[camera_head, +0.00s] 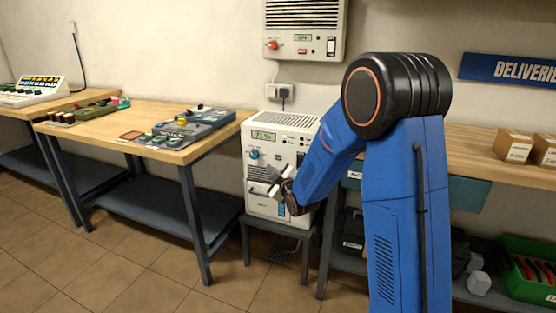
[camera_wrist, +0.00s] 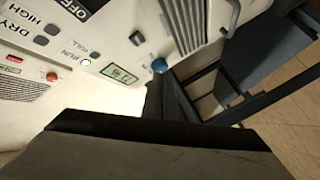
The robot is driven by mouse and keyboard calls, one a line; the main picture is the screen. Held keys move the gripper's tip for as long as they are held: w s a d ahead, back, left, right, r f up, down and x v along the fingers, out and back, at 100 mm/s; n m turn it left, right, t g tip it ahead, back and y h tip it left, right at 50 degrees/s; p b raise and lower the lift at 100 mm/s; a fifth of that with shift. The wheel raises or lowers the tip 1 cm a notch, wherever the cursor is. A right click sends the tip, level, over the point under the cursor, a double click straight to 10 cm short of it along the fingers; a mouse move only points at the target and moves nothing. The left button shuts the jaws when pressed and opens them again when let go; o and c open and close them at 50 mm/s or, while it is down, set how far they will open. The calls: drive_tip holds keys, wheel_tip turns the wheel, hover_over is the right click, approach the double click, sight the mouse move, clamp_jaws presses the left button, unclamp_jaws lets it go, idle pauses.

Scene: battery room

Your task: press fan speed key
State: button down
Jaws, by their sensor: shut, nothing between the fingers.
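A white dehumidifier-like unit (camera_head: 290,130) stands on a low dark stand, with a lit display reading about 75% and a blue knob (camera_head: 254,154). In the wrist view its panel shows the display (camera_wrist: 118,75), the blue knob (camera_wrist: 160,65) and small dark keys (camera_wrist: 46,35) near the labels DRY and HIGH. I cannot tell for certain which key is the fan speed key. My gripper (camera_head: 272,189) is shut and empty in front of the unit's lower front.
A wooden bench (camera_head: 150,120) with control boxes stands left of the unit. A wall unit (camera_head: 304,30) hangs above it, with a socket (camera_head: 281,92) below. A right-hand bench holds cardboard boxes (camera_head: 514,146); a green crate (camera_head: 527,268) is below. Floor at the left front is clear.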

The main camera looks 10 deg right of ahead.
drive_tip(key=shift+w+d, duration=0.9)
drive_tip(key=shift+w, duration=0.35)
drive_tip(key=shift+w+d, duration=0.9)
drive_tip(key=shift+w, duration=0.3)
drive_tip(key=shift+w+d, duration=0.1)
drive_tip(key=shift+w, duration=0.05)
drive_tip(key=shift+w+d, duration=0.15)
drive_tip(key=shift+w, duration=0.05)
drive_tip(key=shift+w+d, duration=0.2)
drive_tip(key=shift+w, duration=0.1)
idle(1.1)
drive_tip(key=shift+s, duration=0.1)
drive_tip(key=shift+s+a, duration=0.45)
drive_tip(key=shift+s, duration=0.1)
idle(0.4)
drive_tip(key=shift+s+a, duration=0.75)
drive_tip(key=shift+s, duration=0.3)
drive_tip(key=shift+s+a, duration=0.7)
drive_tip(key=shift+s, duration=0.3)
